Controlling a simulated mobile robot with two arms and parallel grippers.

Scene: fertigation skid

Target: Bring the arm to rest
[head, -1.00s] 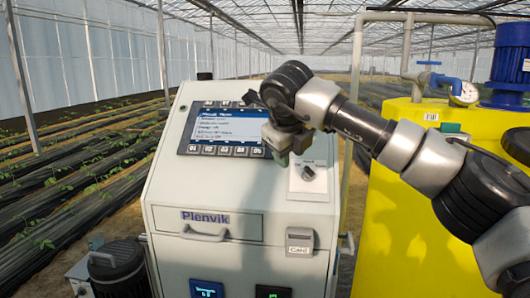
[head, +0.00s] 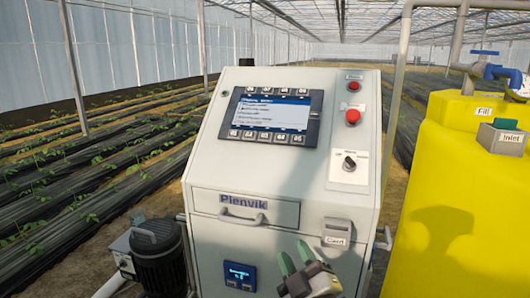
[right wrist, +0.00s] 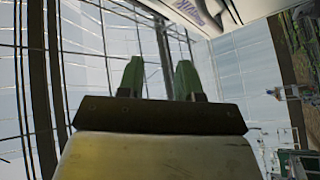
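My right gripper (head: 295,256) is low in the head view, in front of the lower part of the white control cabinet (head: 345,204). Its two green fingers stand apart with nothing between them. The right wrist view also shows the open, empty fingers (right wrist: 159,78), with the greenhouse wall and frame beyond. The rest of the right arm is out of the head view. My left gripper is in neither view.
The cabinet has a screen panel (head: 270,115), a red button (head: 352,117), a rotary switch (head: 349,163), a drawer handle (head: 241,217) and a card slot (head: 337,232). A yellow tank (head: 440,210) stands right, a dark motor (head: 158,258) lower left.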

